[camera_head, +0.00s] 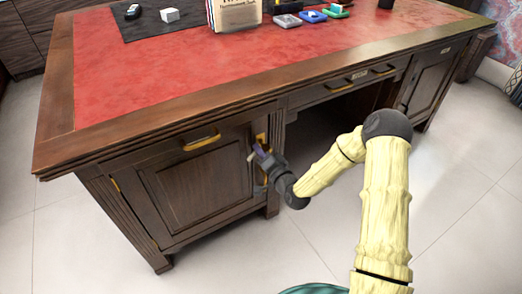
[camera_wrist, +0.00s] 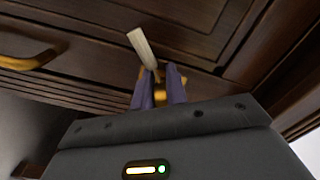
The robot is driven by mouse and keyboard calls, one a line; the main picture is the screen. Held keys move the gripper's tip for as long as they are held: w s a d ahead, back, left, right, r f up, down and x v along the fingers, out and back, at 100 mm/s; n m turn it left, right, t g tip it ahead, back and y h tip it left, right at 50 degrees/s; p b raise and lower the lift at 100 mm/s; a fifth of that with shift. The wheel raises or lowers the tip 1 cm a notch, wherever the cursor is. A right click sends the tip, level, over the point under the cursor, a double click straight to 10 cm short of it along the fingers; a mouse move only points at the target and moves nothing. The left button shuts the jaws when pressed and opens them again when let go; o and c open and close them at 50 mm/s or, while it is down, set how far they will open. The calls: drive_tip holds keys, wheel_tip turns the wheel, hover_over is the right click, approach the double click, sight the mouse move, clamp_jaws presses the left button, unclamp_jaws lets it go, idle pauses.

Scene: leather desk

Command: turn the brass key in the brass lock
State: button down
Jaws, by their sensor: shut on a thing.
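My gripper (camera_head: 262,156) is at the upper right edge of the desk's left cabinet door. In the wrist view its two purple fingers (camera_wrist: 160,88) are closed on the brass key (camera_wrist: 158,75), of which only small brass parts show between and beside them. A pale flat strip (camera_wrist: 141,47) sticks out from between the fingertips, tilted up and left; I cannot tell whether it is joined to the key. The brass lock (camera_head: 261,138) shows as a small plate just above my gripper in the head view. The keyhole is hidden, and the key's turn angle cannot be told.
The desk (camera_head: 90,150) has a red leather top with papers and small items. The floor in front is clear.

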drive_tip(key=shift+r, duration=0.1)
idle(0.3)
drive_tip(key=shift+a+r+m+p, duration=0.15)
drive_tip(key=shift+m+p, duration=0.6)
drive_tip(key=shift+m, duration=0.85)
drive_tip(key=shift+r, duration=0.1)
